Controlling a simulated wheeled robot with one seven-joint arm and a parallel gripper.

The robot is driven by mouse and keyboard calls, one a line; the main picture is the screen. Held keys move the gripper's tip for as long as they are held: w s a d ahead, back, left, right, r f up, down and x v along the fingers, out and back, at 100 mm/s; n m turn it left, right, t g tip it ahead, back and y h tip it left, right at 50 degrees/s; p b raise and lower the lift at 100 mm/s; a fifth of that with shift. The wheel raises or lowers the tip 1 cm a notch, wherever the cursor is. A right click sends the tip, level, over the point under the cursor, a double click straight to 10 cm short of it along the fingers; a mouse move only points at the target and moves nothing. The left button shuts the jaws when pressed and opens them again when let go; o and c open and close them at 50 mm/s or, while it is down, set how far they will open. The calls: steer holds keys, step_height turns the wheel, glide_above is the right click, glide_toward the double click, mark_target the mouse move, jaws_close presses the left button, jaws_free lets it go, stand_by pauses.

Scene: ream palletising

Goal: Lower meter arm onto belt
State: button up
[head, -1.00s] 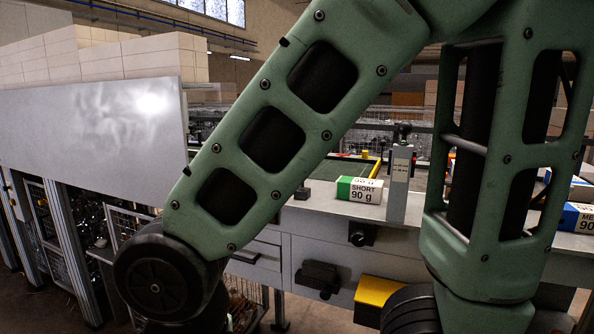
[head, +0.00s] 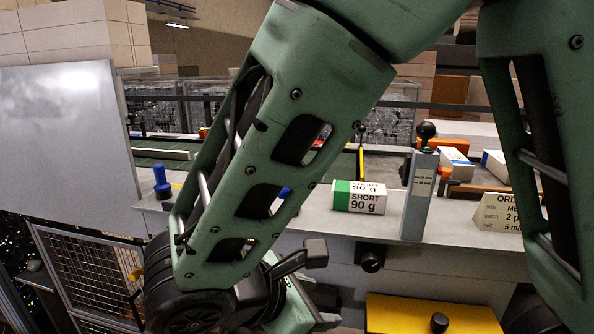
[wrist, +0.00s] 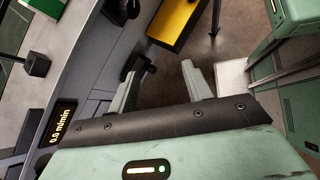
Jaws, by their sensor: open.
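My gripper (wrist: 160,78) is open and empty in the wrist view. Its two grey fingers stand apart over the floor beside the machine's front. A small dark display (wrist: 58,128) reads "0.0 m/min" at the left of that view. I cannot make out for certain which part is the meter arm. A blue-handled part (head: 161,182) stands upright at the left end of the counter in the head view. A green belt surface (head: 150,145) lies behind it, partly hidden by my arm. The gripper's touch on anything there is not visible.
A green and white "SHORT 90 g" ream (head: 366,199) lies on the counter (head: 335,222) beside a grey post (head: 419,195) with a black knob. An order sign (head: 500,212) and other reams stand at right. A yellow box (head: 430,315) is below, a wire cage (head: 90,265) at left.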

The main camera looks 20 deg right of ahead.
steer(key=w+a+r+n+t+h+p, duration=0.2)
steer(key=w+a+r+n+t+h, duration=0.2)
steer(key=w+a+r+n+t, duration=0.35)
steer(key=shift+m+t, duration=0.65)
steer(key=shift+t, duration=0.3)
steer(key=p+x, duration=0.1)
steer(key=x, duration=0.4)
steer(key=p+x, duration=0.2)
steer(key=x, duration=0.4)
steer(key=r+p+x, duration=0.1)
steer(key=x, duration=0.4)
steer(key=shift+w+r+p, duration=0.1)
steer(key=shift+w+p, duration=0.25)
steer(key=shift+w, duration=0.2)
jaws_close()
